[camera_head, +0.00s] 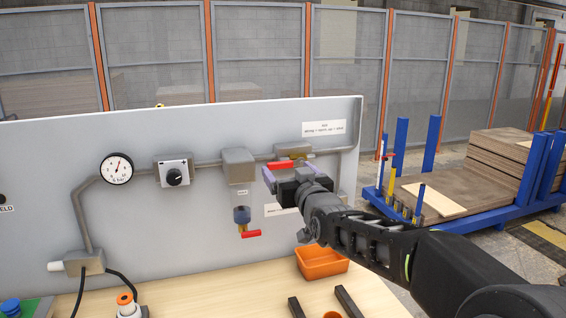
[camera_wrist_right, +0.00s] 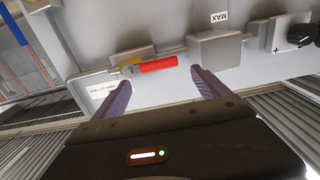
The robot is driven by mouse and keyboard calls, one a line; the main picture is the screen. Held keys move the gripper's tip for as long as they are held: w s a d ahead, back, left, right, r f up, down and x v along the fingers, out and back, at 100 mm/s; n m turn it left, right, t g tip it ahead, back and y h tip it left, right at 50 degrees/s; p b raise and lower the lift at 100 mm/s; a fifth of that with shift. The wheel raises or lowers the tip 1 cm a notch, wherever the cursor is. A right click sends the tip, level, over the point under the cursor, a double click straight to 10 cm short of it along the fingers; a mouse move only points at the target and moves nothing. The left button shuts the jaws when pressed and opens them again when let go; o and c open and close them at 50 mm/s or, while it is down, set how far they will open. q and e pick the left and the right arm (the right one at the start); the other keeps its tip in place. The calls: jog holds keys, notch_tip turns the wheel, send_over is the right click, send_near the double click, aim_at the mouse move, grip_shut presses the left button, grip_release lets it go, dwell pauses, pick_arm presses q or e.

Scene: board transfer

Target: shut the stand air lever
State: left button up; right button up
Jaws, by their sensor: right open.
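The stand air lever (camera_head: 279,164) is a red handle on the pipe of the grey panel. It lies roughly along the pipe and is partly hidden by my right gripper in the head view. In the right wrist view the red lever (camera_wrist_right: 158,65) shows whole, joined to a brass-coloured valve (camera_wrist_right: 128,70). My right gripper (camera_head: 284,177) is in front of the panel at the lever. Its two purple fingers are spread, with the lever just beyond the gap between the tips (camera_wrist_right: 161,80) in the wrist view. Nothing is between the fingers. My left gripper is out of view.
A filter unit (camera_head: 239,168) with a red drain handle (camera_head: 251,234) hangs left of the lever. A pressure gauge (camera_head: 117,168) and black knob (camera_head: 174,177) are further left. An orange bin (camera_head: 322,263) and dark bars (camera_head: 347,302) sit on the wooden bench below.

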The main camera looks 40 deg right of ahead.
aim_at(281, 163)
jog(key=p+x, duration=0.1)
jog(key=x, duration=0.3)
jog(key=shift+w+d, duration=0.1)
jog(key=shift+w, duration=0.1)
jog(key=shift+c, duration=0.4)
grip_shut()
dwell(0.4)
